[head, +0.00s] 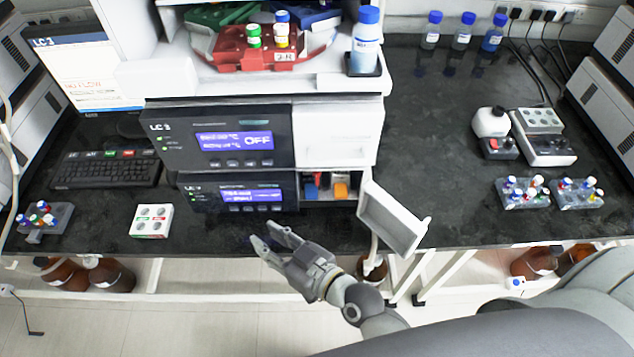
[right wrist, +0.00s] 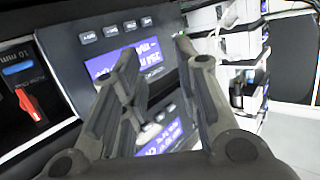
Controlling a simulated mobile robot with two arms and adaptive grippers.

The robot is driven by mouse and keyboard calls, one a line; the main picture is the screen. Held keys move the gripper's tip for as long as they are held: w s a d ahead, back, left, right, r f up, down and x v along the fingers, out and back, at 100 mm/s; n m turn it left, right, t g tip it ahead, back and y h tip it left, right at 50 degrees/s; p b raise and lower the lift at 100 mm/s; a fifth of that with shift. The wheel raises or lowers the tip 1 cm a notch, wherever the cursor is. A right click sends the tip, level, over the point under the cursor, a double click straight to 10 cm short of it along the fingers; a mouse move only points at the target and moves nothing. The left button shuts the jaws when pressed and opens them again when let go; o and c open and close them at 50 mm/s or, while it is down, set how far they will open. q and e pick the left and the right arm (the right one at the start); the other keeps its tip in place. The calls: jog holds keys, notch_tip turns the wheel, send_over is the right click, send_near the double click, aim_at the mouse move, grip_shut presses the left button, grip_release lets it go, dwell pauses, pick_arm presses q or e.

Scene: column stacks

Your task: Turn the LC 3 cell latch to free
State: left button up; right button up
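The LC 3 stack (head: 218,137) stands at the middle of the bench. Its lower unit (head: 240,192) has an open compartment (head: 330,202) on the right, with small red, blue and orange parts inside. In the right wrist view a red lever (right wrist: 30,104), which looks like the cell latch, sits in a recess at the left, below a blue part and a "10 mm" label. My right gripper (head: 264,235) is open and empty, in front of and below the lower unit's display. In the right wrist view its fingers (right wrist: 155,54) are apart before the display panel, right of the lever. My left gripper is out of view.
An open white door (head: 393,218) juts out from the compartment's right side, close to my right arm. Bottles and a red tray (head: 235,50) stand on top of the stack. A keyboard (head: 107,169) and white box (head: 151,221) lie left. Vial racks (head: 523,192) stand right.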

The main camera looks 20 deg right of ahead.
notch_tip(320, 180, up, 4)
jog(key=w+d+m+t+h, duration=0.2)
jog(key=m+t+h, duration=0.1)
jog(key=t, duration=0.2)
jog(key=m+h, duration=0.6)
jog(key=h, duration=0.4)
send_near(317, 180)
jog(key=shift+g, duration=0.3)
jog(key=p+x, duration=0.1)
jog(key=x, duration=0.3)
jog(key=p+x, duration=0.1)
jog(key=x, duration=0.3)
jog(key=shift+w+r, duration=0.2)
jog(key=shift+w, duration=0.05)
jog(key=shift+c, duration=0.3)
grip_shut()
